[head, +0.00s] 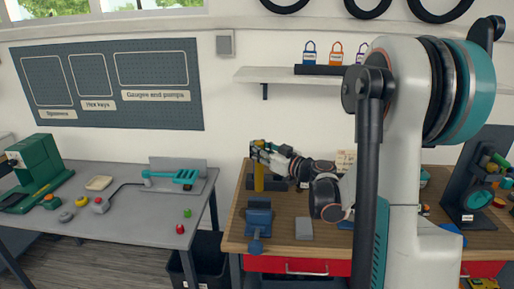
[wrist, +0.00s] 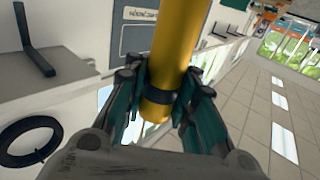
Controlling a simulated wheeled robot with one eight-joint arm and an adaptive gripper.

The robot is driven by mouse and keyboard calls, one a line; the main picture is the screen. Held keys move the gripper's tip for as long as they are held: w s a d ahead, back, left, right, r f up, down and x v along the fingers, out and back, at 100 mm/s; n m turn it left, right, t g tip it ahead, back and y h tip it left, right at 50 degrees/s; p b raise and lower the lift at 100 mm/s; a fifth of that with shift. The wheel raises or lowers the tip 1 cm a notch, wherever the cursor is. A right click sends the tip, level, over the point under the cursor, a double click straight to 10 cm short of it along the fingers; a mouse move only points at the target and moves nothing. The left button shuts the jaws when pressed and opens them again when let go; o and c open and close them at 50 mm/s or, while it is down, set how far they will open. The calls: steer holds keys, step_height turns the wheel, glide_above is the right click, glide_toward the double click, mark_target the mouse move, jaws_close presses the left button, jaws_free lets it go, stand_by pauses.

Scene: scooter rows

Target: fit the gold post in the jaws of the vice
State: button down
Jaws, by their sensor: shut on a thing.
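The gold post (head: 259,181) is held in my gripper (head: 262,155) and looks roughly upright in the head view. In the wrist view the post (wrist: 173,50) runs between the teal fingers of my gripper (wrist: 160,97), with a dark band near its rounded end. My gripper is shut on it. The blue vice (head: 258,220) stands at the front left of the wooden bench. In the head view the post's lower end shows above the vice, apart from it. The gap between the vice's jaws is too small to make out.
The wooden workbench (head: 285,238) also carries a grey block (head: 304,229) right of the vice. My arm covers much of the bench's middle. A grey table (head: 140,222) with a green machine (head: 36,166) stands to the left. A shelf (head: 290,75) hangs above.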

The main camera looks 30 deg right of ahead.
steer(key=b, duration=0.4)
glide_above(257, 180)
steer(key=w+d, duration=0.1)
steer(key=w, duration=0.1)
steer(key=shift+f, duration=2.75)
steer(key=shift+p, duration=0.3)
steer(key=shift+f+b, duration=0.25)
steer(key=shift+b, duration=0.4)
steer(key=shift+f+b, duration=2.8)
steer(key=shift+f, duration=0.4)
steer(key=c, duration=1.2)
jaws_free()
steer(key=shift+c, duration=0.2)
steer(key=v, duration=1.2)
